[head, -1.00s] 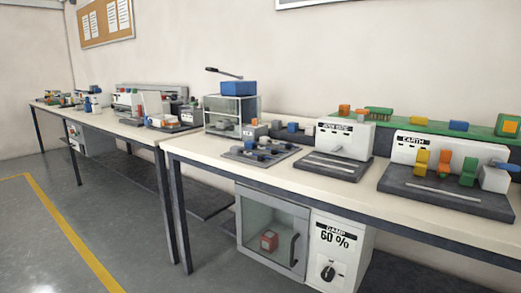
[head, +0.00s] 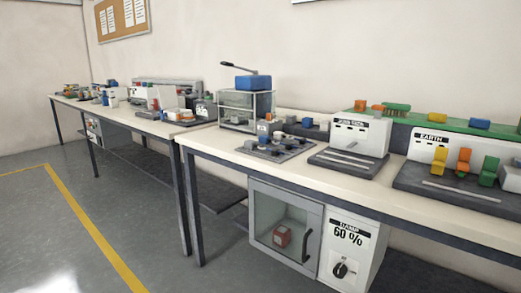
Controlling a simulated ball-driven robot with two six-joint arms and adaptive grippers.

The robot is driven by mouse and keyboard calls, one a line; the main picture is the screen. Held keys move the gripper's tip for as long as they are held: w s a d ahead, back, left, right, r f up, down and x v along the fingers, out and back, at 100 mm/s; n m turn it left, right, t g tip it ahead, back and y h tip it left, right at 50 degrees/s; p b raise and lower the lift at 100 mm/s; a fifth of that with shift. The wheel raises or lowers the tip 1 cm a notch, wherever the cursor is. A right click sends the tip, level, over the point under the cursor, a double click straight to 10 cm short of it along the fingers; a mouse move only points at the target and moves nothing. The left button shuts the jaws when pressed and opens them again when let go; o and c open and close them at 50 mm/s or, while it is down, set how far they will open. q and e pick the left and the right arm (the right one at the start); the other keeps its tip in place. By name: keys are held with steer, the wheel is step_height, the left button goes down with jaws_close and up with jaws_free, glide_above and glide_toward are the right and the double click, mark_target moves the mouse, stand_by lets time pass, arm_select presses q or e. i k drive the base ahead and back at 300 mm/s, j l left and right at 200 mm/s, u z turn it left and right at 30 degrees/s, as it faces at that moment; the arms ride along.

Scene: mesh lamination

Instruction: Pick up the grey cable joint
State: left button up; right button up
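I cannot single out the grey cable joint for sure in the head view. Several small grey and blue pieces sit on a dark flat plate (head: 297,148) on the near bench, but they are too small to tell apart. A grey block (head: 511,178) is cut off at the right edge, beside the yellow, orange and green pieces of the unit marked EARTH (head: 428,148). Neither of my grippers is in view.
The near bench (head: 225,143) has a glass-sided case (head: 236,108) with a blue top. Below it stand a grey glass-door cabinet (head: 257,222) and a white box marked DAMP 60 % (head: 362,262). Another bench runs left. Floor at left is clear.

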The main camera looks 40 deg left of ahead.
mark_target(249, 144)
steer(key=u, duration=1.25)
steer(key=i+j+z, duration=0.1)
steer(key=i+j, duration=0.5)
